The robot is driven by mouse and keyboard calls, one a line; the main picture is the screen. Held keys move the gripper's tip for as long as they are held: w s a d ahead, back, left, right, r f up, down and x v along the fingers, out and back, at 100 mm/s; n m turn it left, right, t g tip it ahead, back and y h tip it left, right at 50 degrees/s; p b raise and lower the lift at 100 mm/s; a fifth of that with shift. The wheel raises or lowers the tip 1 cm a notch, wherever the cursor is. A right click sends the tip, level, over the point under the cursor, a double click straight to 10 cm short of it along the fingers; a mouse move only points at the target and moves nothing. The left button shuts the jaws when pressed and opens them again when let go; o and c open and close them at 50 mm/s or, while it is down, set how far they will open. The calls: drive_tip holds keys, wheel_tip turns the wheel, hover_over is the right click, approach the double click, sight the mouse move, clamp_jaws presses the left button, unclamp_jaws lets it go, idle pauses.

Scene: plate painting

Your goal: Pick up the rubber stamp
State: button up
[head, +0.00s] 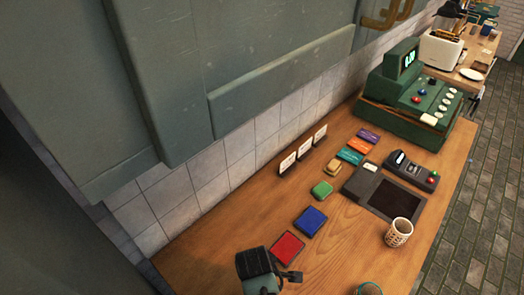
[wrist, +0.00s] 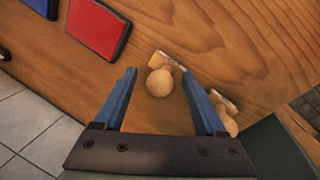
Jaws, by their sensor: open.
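In the wrist view, a rubber stamp (wrist: 160,80) with a round wooden knob lies on the wooden counter, between the fingertips of my gripper (wrist: 159,72). The blue fingers are open on either side of it; I see no clear contact. A second, similar wooden stamp (wrist: 228,118) is partly hidden by the right finger. In the head view, my gripper (head: 291,276) is at the bottom edge, near the red pad, and neither of these stamps can be made out there.
A red pad (head: 287,249), a blue pad (head: 310,221) and a green pad (head: 322,191) lie along the counter (head: 345,250). A green cash register (head: 418,100) stands farther back. Small cards stand by the tiled wall.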

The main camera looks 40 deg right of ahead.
drive_tip(key=shift+f, duration=0.2)
clamp_jaws()
idle(0.3)
drive_tip(key=v, duration=0.3)
drive_tip(key=w+d+b+v, duration=0.1)
drive_tip(key=v, duration=0.2)
drive_tip(key=d+v, duration=0.1)
drive_tip(key=v, duration=0.2)
drive_tip(key=shift+w+a+r, duration=0.1)
drive_tip(key=shift+r, duration=0.6)
